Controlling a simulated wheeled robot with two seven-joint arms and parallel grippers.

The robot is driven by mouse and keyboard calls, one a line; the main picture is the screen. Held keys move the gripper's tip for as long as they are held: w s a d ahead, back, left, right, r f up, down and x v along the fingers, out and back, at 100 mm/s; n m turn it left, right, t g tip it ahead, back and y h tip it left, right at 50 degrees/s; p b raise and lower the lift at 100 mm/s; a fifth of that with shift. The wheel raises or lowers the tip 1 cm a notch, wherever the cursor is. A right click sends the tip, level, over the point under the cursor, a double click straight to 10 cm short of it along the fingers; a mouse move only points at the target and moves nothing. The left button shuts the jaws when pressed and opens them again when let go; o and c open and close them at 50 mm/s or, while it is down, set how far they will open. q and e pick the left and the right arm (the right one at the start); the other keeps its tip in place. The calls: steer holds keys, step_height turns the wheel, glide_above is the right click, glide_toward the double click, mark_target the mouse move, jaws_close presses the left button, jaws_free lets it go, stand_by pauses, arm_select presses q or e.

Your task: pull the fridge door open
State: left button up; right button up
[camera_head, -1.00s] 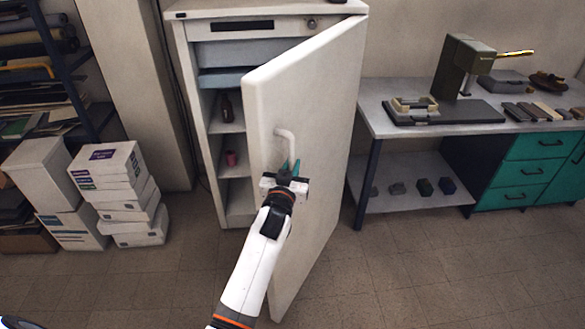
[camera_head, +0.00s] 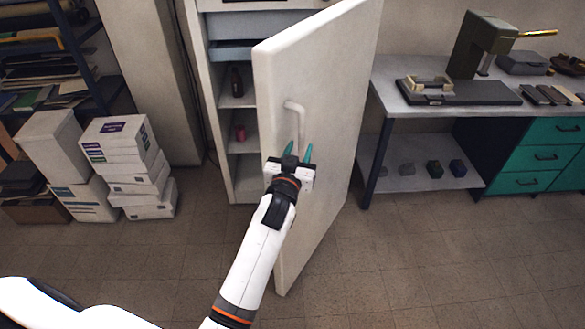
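The white fridge door (camera_head: 335,110) stands swung well open, its free edge toward me. Its white curved handle (camera_head: 295,106) is on the door face near that edge. My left gripper (camera_head: 299,151) is at the lower end of the handle. Its two teal fingers are apart, one on each side of the handle in the picture; I cannot tell whether either touches it. The white fridge cabinet (camera_head: 214,110) behind shows shelves with a dark bottle (camera_head: 237,80) and a pink-red item (camera_head: 240,132). My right gripper is not in view.
Stacked white boxes (camera_head: 128,165) and a dark shelf rack (camera_head: 62,45) stand at the left. A workbench (camera_head: 400,112) with teal drawers (camera_head: 535,158) is right of the door. The tiled floor (camera_head: 400,260) in front is clear.

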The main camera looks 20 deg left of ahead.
arm_select(q)
steer(key=s+d+b, duration=0.1)
steer(key=s, duration=0.6)
steer(key=shift+s, duration=0.4)
steer(key=shift+d, duration=0.1)
